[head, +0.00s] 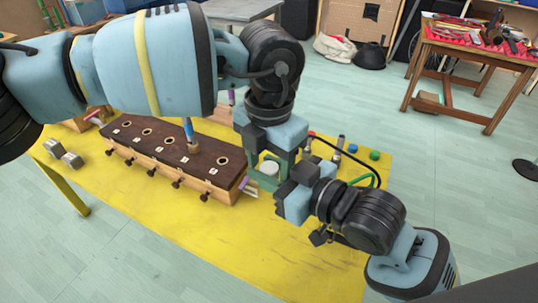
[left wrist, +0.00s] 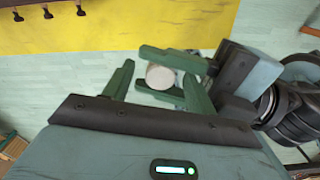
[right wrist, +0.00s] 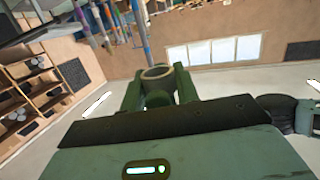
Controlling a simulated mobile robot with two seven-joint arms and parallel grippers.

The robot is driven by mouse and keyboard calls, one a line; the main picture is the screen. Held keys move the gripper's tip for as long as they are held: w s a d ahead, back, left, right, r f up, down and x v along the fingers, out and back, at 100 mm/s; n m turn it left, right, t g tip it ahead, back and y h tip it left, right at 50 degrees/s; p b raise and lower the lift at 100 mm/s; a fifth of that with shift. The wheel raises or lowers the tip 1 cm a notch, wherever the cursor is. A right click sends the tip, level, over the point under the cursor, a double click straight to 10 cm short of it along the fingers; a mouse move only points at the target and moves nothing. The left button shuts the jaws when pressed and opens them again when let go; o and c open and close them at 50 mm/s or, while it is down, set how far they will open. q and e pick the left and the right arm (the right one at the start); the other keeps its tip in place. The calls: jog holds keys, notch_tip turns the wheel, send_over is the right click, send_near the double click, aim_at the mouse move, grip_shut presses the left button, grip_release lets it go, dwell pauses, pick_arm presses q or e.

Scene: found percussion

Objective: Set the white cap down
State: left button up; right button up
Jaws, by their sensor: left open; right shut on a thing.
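The white cap (head: 268,169) is a short pale cylinder held above the yellow table, just right of the wooden box. My right gripper (head: 273,176) reaches in from the right and is shut on it. In the left wrist view the cap (left wrist: 160,77) sits between the right gripper's green fingers. In the right wrist view the cap (right wrist: 157,72) shows a ringed end between the fingertips. My left gripper (left wrist: 158,70) is open, its fingers on either side of the cap and right fingertips. Whether the left fingers touch it cannot be told.
A dark-topped wooden box (head: 150,142) with holes and knobs stands on the yellow table (head: 290,252); a blue-ended tube (head: 188,130) stands over it. Blue (head: 352,148) and green (head: 375,155) caps lie behind my right arm. The table's front is clear.

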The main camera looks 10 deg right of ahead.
pick_arm(q)
jog(key=c, duration=0.8)
jog(key=shift+c, duration=1.3)
pick_arm(e)
jog(key=o, duration=1)
